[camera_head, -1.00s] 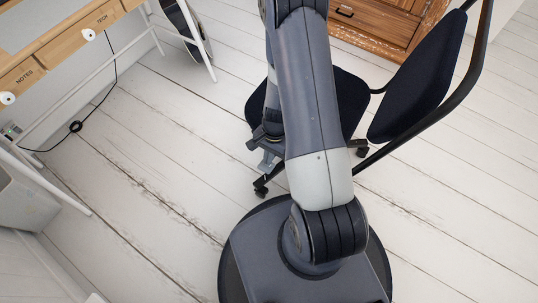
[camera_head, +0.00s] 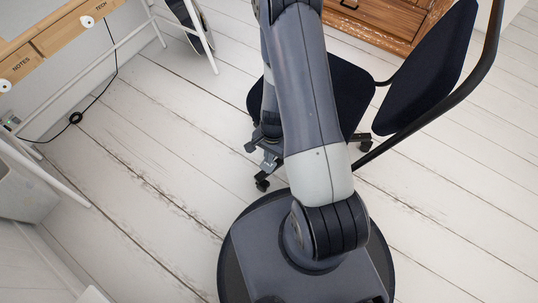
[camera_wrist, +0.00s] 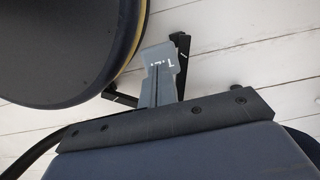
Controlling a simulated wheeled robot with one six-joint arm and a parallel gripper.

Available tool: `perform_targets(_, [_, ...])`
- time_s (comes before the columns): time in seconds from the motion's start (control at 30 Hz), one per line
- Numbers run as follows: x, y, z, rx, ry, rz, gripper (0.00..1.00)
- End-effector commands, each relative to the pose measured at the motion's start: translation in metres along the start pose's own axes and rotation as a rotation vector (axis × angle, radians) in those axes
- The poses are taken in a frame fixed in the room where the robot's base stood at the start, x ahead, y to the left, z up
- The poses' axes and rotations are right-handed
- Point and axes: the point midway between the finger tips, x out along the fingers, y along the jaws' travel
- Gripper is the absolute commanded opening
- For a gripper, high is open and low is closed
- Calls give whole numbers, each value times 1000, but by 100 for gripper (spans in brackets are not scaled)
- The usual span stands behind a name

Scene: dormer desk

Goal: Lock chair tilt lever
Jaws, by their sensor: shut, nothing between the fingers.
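The office chair has a dark seat (camera_head: 350,100) and a dark backrest (camera_head: 425,75), partly behind my arm in the head view. In the wrist view the rounded seat edge (camera_wrist: 75,45) fills the upper left. A small grey tilt lever (camera_wrist: 158,55) with white lettering sticks out beside the seat edge. My gripper (camera_wrist: 158,80) is shut and empty, its grey fingers pointing at the lever and overlapping it in the picture. Whether they touch is unclear. In the head view my gripper (camera_head: 268,162) is low at the seat's left side, and the lever cannot be made out.
A desk with labelled drawers (camera_head: 60,35) and white legs stands at the left. A black cable (camera_head: 76,117) lies on the floor near it. A wooden cabinet (camera_head: 385,20) stands behind the chair. The white plank floor (camera_head: 140,160) is open between desk and chair.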

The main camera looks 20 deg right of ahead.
Motion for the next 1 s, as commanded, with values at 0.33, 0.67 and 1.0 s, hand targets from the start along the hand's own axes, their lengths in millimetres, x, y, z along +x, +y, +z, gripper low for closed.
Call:
perform_targets(0.33, [-8, 0, 1, 0, 0, 0, 0])
perform_targets(0.67, [-21, 1, 2, -1, 0, 0, 0])
perform_targets(1.0, [-81, 2, 9, -3, 3, -3, 0])
